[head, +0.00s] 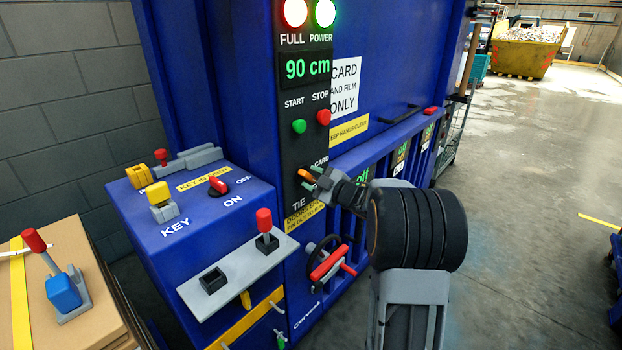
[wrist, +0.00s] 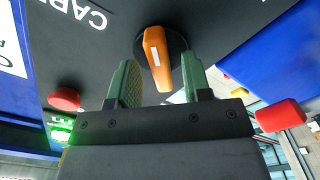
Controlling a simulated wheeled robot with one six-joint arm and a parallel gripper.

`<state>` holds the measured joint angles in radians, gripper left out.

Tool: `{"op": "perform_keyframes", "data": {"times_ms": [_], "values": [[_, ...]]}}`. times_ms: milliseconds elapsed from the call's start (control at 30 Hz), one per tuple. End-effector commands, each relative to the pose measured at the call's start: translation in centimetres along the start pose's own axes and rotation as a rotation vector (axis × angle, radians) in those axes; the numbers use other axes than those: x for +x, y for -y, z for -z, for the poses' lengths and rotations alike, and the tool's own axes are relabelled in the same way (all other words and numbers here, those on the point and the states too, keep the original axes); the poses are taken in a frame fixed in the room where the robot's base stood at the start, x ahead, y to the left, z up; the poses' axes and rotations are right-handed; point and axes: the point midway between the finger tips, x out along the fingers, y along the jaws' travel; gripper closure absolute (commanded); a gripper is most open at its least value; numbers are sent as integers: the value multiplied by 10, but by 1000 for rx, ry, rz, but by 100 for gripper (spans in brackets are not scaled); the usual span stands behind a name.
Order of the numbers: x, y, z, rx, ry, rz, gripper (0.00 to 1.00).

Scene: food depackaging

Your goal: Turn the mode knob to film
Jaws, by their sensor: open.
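The mode knob (wrist: 157,58) is an orange bar with a white mark on a black round base. It sits on the dark panel of the blue machine, below the red stop button. In the head view the knob (head: 306,175) shows under the "CARD" label, partly covered by my gripper (head: 312,179). In the wrist view my gripper (wrist: 160,85) is open, with one green finger on each side of the knob's bar. Gaps show between the bar and both fingers. The film label is hidden.
A green start button (head: 299,126) and red stop button (head: 323,117) sit above the knob. A red-handled wheel (head: 328,262) is below. A blue key box (head: 200,215) and a grey shelf (head: 235,275) stand to the left. The concrete floor at right is mostly clear.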

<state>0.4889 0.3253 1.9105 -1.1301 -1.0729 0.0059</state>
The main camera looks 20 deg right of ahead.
Motion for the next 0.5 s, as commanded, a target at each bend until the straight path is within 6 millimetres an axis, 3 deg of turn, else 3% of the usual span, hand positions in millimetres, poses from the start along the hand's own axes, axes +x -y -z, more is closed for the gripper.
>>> {"op": "perform_keyframes", "data": {"times_ms": [500], "values": [[-99,0,-1,1,3,-4,55]]}}
